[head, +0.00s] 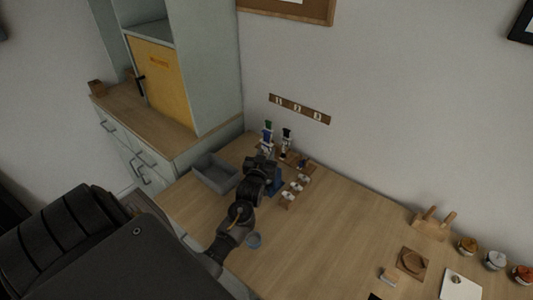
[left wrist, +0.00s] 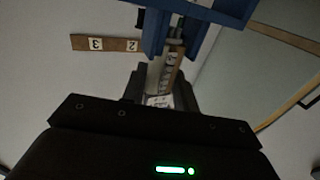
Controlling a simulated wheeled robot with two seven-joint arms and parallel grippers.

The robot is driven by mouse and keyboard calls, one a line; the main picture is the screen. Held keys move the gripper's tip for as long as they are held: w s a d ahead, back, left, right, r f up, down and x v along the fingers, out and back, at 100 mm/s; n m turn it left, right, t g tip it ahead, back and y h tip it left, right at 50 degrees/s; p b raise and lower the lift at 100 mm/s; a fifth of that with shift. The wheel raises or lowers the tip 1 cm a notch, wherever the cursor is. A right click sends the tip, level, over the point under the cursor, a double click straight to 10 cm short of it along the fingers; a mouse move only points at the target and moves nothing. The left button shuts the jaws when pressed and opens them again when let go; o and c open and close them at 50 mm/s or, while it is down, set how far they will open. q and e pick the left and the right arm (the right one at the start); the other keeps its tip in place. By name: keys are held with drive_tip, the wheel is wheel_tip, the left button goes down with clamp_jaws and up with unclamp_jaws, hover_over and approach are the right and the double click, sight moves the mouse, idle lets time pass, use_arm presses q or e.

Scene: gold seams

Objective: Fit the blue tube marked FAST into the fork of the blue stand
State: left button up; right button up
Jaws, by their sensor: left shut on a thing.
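My left gripper (left wrist: 163,88) is shut on a pale tube (left wrist: 163,72) with a white lettered label. Its dark fingers sit either side of the tube. In the left wrist view the blue stand's fork (left wrist: 154,32) is at the top, and the tube's far end lies at or between the two prongs. I cannot tell whether it is seated, and the word on the label is not readable. In the head view the blue stand (head: 275,186) is just right of my left gripper (head: 261,166), partly hidden by it; the held tube is hidden there.
A green-capped tube (head: 268,126) and a black-capped tube (head: 287,134) stand behind the gripper. A grey bin (head: 215,172) is to the left, a small wooden rack (head: 296,187) to the right. The table's middle right is clear. Jars (head: 467,245) stand far right.

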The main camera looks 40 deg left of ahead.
use_arm(q)
drive_tip(key=shift+f, duration=0.2)
idle(0.4)
drive_tip(key=o, duration=1)
drive_tip(key=shift+o, duration=0.2)
drive_tip(key=shift+f, duration=0.2)
drive_tip(key=shift+o, duration=0.6)
